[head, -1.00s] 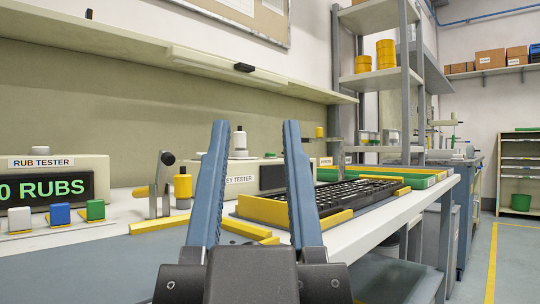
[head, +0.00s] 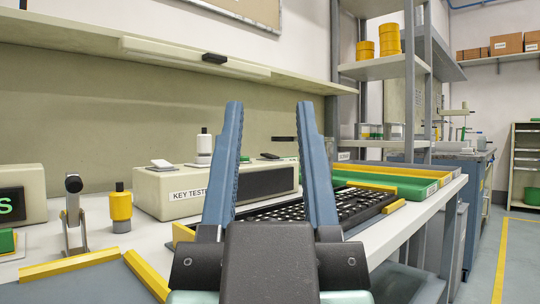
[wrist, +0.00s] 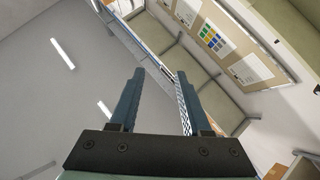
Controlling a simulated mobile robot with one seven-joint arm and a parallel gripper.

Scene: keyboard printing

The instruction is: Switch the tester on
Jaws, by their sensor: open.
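The key tester (head: 160,195), a cream box labelled "KEY TESTE…" with a dark display (head: 268,184), stands on the white bench against the back panel. Its label is partly hidden by my left finger. A white tilted switch-like piece (head: 162,163) sits on its top left; a small black item (head: 270,156) is on top farther right. My gripper (head: 270,105) is open and empty, its fingers pointing up in front of the tester and apart from it. In the wrist view the open gripper (wrist: 160,72) faces the ceiling and upper wall, and no tester is visible.
Another cream tester (head: 28,183) with a lit green display is cut off at the left. A lever stand (head: 74,215) and yellow cylinder (head: 121,206) stand left of the key tester. A black keyboard (head: 355,203) and green tray (head: 400,188) lie to the right. A shelf overhangs.

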